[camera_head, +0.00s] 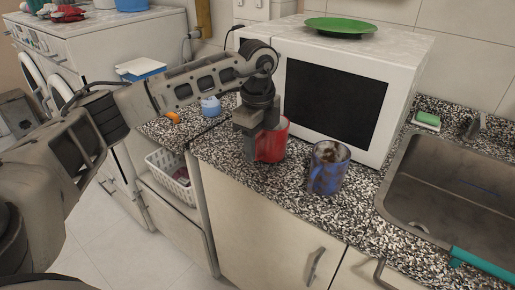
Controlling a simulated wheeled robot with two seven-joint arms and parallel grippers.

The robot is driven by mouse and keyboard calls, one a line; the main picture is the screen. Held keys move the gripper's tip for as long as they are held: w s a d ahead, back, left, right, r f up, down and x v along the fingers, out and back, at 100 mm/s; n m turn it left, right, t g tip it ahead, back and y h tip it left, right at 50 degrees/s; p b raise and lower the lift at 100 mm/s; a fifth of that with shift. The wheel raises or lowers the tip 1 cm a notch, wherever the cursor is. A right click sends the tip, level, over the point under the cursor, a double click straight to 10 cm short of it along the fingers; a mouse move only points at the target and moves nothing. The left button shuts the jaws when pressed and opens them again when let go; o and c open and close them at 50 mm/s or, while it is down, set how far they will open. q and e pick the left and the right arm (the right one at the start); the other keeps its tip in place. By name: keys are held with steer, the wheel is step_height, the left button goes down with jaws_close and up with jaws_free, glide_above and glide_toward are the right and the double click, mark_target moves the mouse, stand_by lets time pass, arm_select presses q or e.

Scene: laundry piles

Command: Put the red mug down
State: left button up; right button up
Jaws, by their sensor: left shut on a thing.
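The red mug (273,144) is at the speckled countertop (270,178), in front of the white microwave (391,61). My left gripper (251,143) comes down from above and is shut on the red mug at its left side. The mug looks upright. I cannot tell whether its base touches the counter. The gripper hides the left part of the mug. My right gripper is not in view.
A dirty blue mug (328,169) stands just right of the red mug. A metal sink (450,190) is at the right. A green plate (340,27) lies on the microwave. A white basket (171,180) sits low at the left. Counter front is clear.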

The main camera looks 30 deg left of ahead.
arm_select(q)
steer(key=shift+s+f+p, duration=0.15)
steer(key=shift+f+p, duration=0.15)
steer(key=shift+f, duration=0.75)
steer(key=o, duration=1.2)
steer(key=shift+s+f, duration=0.1)
steer(key=shift+o, duration=1)
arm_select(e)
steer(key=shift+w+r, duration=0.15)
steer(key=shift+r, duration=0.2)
arm_select(q)
steer(key=shift+f+b, duration=0.25)
steer(key=shift+b, duration=0.25)
step_height(320, 180, up, 16)
steer(key=shift+d+r, duration=0.2)
steer(key=shift+d, duration=0.05)
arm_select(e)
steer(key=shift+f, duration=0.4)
